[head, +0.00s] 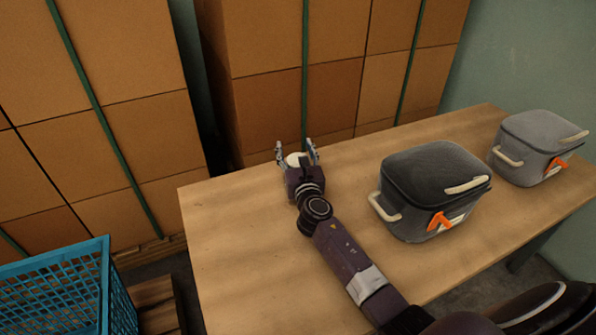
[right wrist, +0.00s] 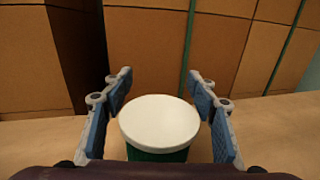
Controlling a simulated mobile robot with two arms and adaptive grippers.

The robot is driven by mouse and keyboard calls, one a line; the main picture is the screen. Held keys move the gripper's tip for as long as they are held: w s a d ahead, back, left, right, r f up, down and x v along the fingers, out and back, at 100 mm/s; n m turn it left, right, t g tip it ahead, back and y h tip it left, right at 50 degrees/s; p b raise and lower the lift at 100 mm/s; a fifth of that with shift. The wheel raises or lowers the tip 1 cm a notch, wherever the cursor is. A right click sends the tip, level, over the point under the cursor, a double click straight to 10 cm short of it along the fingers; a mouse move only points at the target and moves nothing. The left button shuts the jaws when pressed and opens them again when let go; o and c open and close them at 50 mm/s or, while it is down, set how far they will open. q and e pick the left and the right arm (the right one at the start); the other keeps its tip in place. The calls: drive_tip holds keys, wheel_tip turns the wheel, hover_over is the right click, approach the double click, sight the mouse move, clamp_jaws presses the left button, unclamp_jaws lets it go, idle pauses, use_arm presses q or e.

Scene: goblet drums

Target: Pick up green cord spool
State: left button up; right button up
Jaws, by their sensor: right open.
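The green cord spool (right wrist: 158,122) stands upright near the far edge of the wooden table, its round white top facing up and a green band showing below it in the right wrist view. In the head view only its white top (head: 294,159) shows between the fingers. My right gripper (head: 297,152) is open, with one finger on each side of the spool. In the right wrist view the gripper (right wrist: 160,110) shows a gap between the spool and the pads. The spool's lower part is hidden. My left gripper is not in view.
A dark grey case (head: 435,165) and a light grey case (head: 540,140) stand on the right of the table (head: 240,260). Stacked cardboard boxes (head: 270,45) rise behind it. A blue crate (head: 60,290) is at the lower left. The table's left part is clear.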

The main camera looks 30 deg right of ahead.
drive_tip(key=shift+w, duration=0.15)
drive_tip(key=c, duration=1.3)
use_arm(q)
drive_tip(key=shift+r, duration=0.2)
use_arm(e)
drive_tip(key=shift+r, duration=0.2)
wheel_tip(320, 180, up, 5)
drive_tip(key=p, duration=0.3)
drive_tip(key=shift+f, duration=0.15)
drive_tip(key=shift+c, duration=0.2)
wheel_tip(320, 180, up, 4)
drive_tip(key=p, duration=0.3)
drive_tip(key=shift+r, duration=0.25)
drive_tip(key=shift+c, duration=0.2)
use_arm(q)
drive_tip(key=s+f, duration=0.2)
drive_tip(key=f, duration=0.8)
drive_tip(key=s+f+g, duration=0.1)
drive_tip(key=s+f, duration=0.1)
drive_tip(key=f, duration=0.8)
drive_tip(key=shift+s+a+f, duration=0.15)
use_arm(e)
drive_tip(key=shift+r, duration=0.25)
